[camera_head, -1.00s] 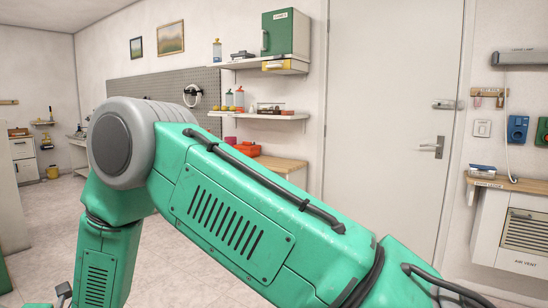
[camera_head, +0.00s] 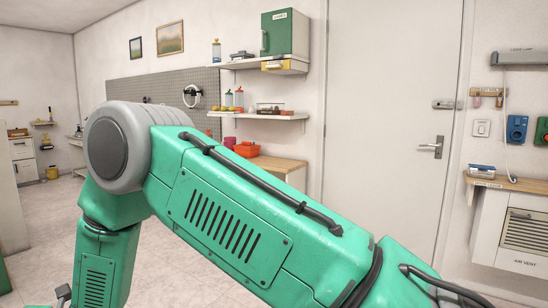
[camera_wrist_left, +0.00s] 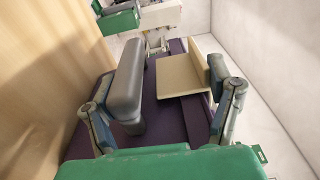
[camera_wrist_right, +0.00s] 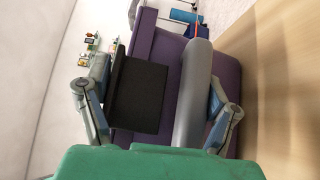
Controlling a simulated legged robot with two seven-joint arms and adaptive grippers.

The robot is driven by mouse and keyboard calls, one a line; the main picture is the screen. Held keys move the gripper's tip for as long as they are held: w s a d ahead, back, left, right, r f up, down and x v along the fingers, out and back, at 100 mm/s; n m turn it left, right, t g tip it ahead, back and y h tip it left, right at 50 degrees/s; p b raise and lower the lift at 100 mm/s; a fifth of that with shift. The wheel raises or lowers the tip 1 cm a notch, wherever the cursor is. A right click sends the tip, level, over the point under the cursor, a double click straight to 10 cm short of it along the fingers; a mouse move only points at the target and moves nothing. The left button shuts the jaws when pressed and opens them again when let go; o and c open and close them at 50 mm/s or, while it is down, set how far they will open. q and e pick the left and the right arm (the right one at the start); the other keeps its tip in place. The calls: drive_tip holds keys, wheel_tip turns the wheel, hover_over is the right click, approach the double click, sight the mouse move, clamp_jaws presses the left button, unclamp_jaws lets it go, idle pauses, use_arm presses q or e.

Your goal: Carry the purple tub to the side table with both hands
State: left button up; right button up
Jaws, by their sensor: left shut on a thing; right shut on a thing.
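The purple tub shows close up in the left wrist view (camera_wrist_left: 150,122) and the right wrist view (camera_wrist_right: 228,85). It does not show in the head view. My left gripper (camera_wrist_left: 165,82) is shut on the tub, with a grey finger pad on one side and a beige slab by the other finger. My right gripper (camera_wrist_right: 168,92) is shut on the tub's other part, between a grey pad and a black slab. Whether the slabs are handles or finger pads I cannot tell. Both grippers are outside the head view, where my green arm crosses the front.
A wooden-topped side table (camera_head: 275,163) with a red box (camera_head: 247,149) stands by the back wall, under shelves (camera_head: 260,116). A closed door (camera_head: 390,120) is right of it. Floor shows free at the left (camera_head: 45,225). Pale wood (camera_wrist_left: 45,90) lies beside the left gripper.

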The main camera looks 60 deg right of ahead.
use_arm(q)
drive_tip(key=shift+s+d+f, duration=0.15)
drive_tip(key=shift+d, duration=0.25)
use_arm(e)
drive_tip(key=shift+s+a, duration=0.1)
drive_tip(key=shift+a, duration=0.25)
use_arm(q)
drive_tip(key=o, duration=1.3)
use_arm(e)
drive_tip(key=o, duration=1.4)
drive_tip(key=shift+c, duration=0.2)
use_arm(q)
drive_tip(key=shift+a, duration=0.1)
use_arm(e)
drive_tip(key=shift+d, duration=0.1)
drive_tip(key=shift+d+f, duration=0.1)
drive_tip(key=shift+f, duration=0.15)
use_arm(q)
drive_tip(key=shift+o, duration=1.2)
drive_tip(key=shift+a, duration=0.2)
use_arm(e)
drive_tip(key=o, duration=0.3)
drive_tip(key=shift+d, duration=0.1)
use_arm(q)
drive_tip(key=shift+o, duration=1)
use_arm(e)
drive_tip(key=shift+o, duration=0.2)
drive_tip(key=shift+f, duration=0.1)
